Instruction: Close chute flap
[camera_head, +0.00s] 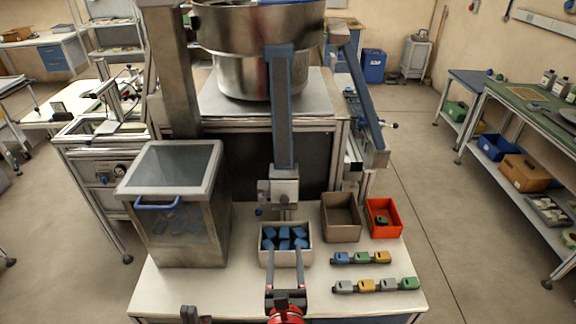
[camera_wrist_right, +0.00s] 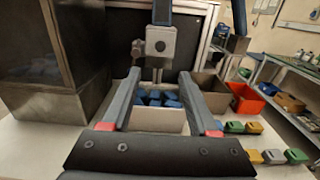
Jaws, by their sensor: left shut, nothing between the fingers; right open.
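The blue chute (camera_head: 283,115) comes down from the metal bowl and ends in a grey block (camera_head: 284,188) with a round knob, also in the right wrist view (camera_wrist_right: 160,42). I cannot tell the flap apart from this block, or its position. Below it stands a beige bin (camera_head: 308,256) holding several blue parts (camera_head: 285,238). My right gripper (camera_head: 285,254) is open and empty; its fingers point at this bin and the chute end in the right wrist view (camera_wrist_right: 159,76). My left gripper (camera_head: 190,314) is shut and empty at the bottom edge, mostly cut off.
A clear-sided container (camera_head: 160,215) with a blue handle stands left of the bin. An empty brown bin (camera_head: 341,232) and a red bin (camera_head: 399,222) with a green part stand to the right. Several coloured parts (camera_head: 361,257) lie in rows in front. The table's front left is clear.

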